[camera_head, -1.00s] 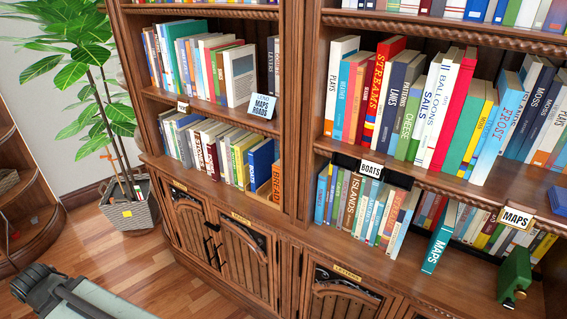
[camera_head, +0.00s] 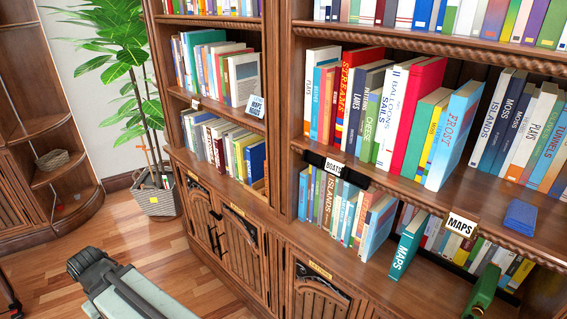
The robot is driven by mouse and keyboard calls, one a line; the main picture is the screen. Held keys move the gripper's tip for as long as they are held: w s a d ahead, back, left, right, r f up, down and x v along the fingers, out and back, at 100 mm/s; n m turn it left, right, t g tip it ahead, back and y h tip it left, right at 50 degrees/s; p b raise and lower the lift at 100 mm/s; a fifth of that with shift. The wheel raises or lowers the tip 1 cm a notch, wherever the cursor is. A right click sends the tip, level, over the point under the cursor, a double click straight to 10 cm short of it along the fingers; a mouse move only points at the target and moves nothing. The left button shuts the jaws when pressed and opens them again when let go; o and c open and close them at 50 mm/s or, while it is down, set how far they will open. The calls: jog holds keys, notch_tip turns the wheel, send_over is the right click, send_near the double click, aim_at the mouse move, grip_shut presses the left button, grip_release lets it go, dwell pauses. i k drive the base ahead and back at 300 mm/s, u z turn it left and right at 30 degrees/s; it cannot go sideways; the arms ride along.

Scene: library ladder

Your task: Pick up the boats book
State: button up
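A white label reading BOATS (camera_head: 334,167) hangs on the shelf edge above a row of books (camera_head: 345,207) on the lower shelf. I cannot make out a book with BOATS on its spine. A teal book reading MAPS (camera_head: 408,246) leans out past the right end of that row. A small blue book (camera_head: 521,216) lies flat on the shelf above, at the right. My gripper's fingers do not show. Only a grey part of my arm shows at the lower left, over the floor and apart from the books.
The wooden bookcase has cupboard doors (camera_head: 243,258) below. A green object (camera_head: 482,292) stands at the lower right, near the MAPS label (camera_head: 462,224). A potted plant (camera_head: 157,197) and a curved shelf unit (camera_head: 62,196) stand at the left. The wooden floor (camera_head: 120,238) between is clear.

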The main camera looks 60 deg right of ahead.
aim_at(256, 152)
jog(key=z, duration=5.7)
jog(key=k, duration=0.95)
jog(key=u, duration=5.8)
